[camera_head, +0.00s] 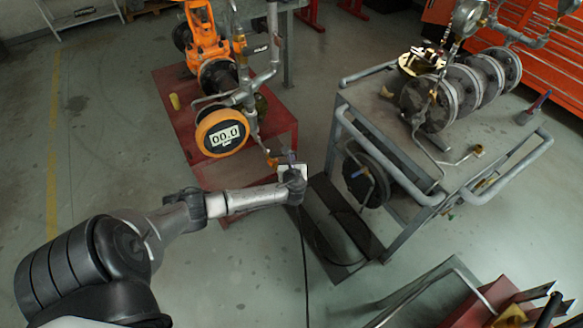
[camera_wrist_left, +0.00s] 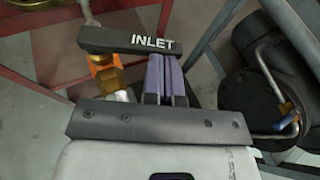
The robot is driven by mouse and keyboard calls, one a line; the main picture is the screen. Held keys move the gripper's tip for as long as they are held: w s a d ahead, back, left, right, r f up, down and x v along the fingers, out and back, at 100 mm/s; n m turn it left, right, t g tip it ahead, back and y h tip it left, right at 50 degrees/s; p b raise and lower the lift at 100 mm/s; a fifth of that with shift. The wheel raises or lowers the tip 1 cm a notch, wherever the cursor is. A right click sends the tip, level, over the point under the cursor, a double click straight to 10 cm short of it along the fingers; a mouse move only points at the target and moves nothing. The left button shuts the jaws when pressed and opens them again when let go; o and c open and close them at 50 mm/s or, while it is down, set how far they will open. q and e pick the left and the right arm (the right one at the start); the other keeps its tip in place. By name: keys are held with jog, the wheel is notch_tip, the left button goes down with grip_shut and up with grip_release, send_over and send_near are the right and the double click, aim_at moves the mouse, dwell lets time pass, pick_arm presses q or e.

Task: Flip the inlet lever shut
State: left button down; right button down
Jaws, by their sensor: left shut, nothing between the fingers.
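The inlet lever (camera_wrist_left: 143,42) is a dark bar marked INLET in the left wrist view, lying across the top of that picture. A brass and orange fitting (camera_wrist_left: 105,72) shows below its left part. My left gripper (camera_wrist_left: 165,60) has its two purple-grey fingers side by side, shut and empty. Their tips are right at the lever's lower edge; I cannot tell whether they touch it. In the head view my left gripper (camera_head: 290,160) is by the front edge of the red stand, beside a small orange fitting (camera_head: 271,160). The lever's bar is not clear there. My right gripper is not in view.
A grey cart (camera_head: 375,105) with flanged pipework stands to the right. A thin black cable hangs below my left gripper. Open floor lies at the left.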

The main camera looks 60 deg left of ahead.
pick_arm(q)
jog(key=shift+a, duration=0.15)
jog(key=shift+w, duration=0.15)
